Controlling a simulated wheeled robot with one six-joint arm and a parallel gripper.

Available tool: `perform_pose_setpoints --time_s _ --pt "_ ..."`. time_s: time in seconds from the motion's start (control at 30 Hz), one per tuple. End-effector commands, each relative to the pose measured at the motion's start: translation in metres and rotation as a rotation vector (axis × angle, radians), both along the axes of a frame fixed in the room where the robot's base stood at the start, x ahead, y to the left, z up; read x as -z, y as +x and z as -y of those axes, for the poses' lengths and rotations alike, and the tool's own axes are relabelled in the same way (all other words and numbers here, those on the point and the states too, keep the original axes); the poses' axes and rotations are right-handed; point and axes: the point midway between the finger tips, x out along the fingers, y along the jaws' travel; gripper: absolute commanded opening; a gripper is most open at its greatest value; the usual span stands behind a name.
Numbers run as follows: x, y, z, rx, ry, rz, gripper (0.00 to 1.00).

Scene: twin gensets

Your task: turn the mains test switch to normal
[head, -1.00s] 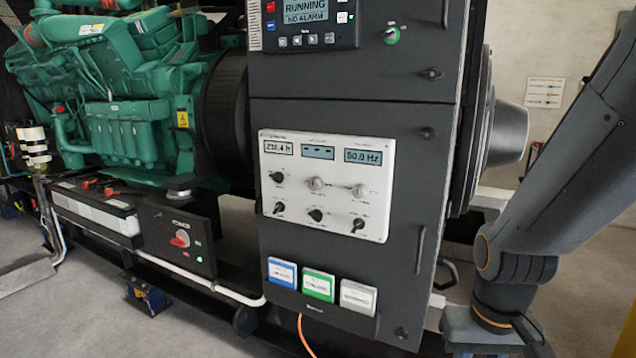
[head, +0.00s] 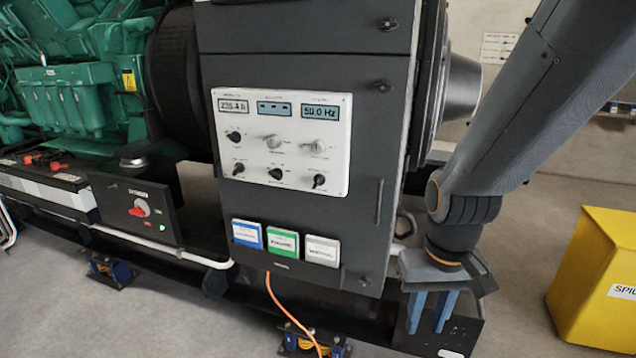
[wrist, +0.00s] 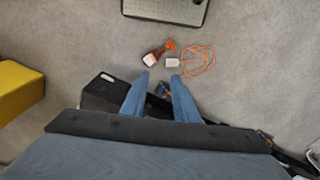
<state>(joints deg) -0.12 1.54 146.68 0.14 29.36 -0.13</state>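A white control panel (head: 344,142) is set in the front of the dark cabinet (head: 300,70). It carries three small displays and two rows of knobs, some black and some grey. The knob labels are too small to read, so I cannot tell which knob is the mains test switch. My gripper (head: 432,312) hangs fingers down, low and to the right of the panel, beside the cabinet's lower right corner. It touches none of the knobs. In the wrist view its two blue fingers (wrist: 159,80) stand apart with nothing between them.
Blue, green and white boxes (head: 282,243) sit under the panel. A box with a red rotary switch (head: 139,208) is at left, before the green engine (head: 70,90). A yellow bin (head: 590,270) stands at right. An orange cable (head: 290,315) runs onto the floor.

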Motion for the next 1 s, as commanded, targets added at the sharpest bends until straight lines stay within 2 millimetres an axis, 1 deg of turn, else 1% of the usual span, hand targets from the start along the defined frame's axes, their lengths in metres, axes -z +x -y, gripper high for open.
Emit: perform_pose_setpoints --time_s 0.07,0.17,0.27,0.3,0.37,0.4,0.47,0.5,0.6,0.7,0.83,0.9,1.0 --pt "0.0 0.004 -0.003 0.002 0.004 0.01 0.27" --pt "0.002 0.025 -0.016 0.017 0.024 0.067 0.27" --pt "0.003 0.068 -0.044 0.056 0.064 0.185 0.27" --pt "0.002 0.089 -0.058 0.079 0.084 0.246 0.27" --pt "0.0 0.122 -0.079 0.12 0.114 0.344 0.27" --pt "-0.002 0.143 -0.093 0.151 0.133 0.41 0.27" --pt "-0.007 0.172 -0.112 0.198 0.158 0.508 0.27" --pt "-0.011 0.189 -0.124 0.231 0.172 0.572 0.27" --pt "-0.022 0.227 -0.15 0.315 0.2 0.732 0.27" --pt "-0.035 0.256 -0.171 0.399 0.215 0.893 0.27" --pt "-0.053 0.276 -0.193 0.503 0.219 1.102 0.27" --pt "-0.064 0.279 -0.201 0.552 0.21 1.212 0.27" --pt "-0.077 0.275 -0.211 0.608 0.194 1.352 0.27"
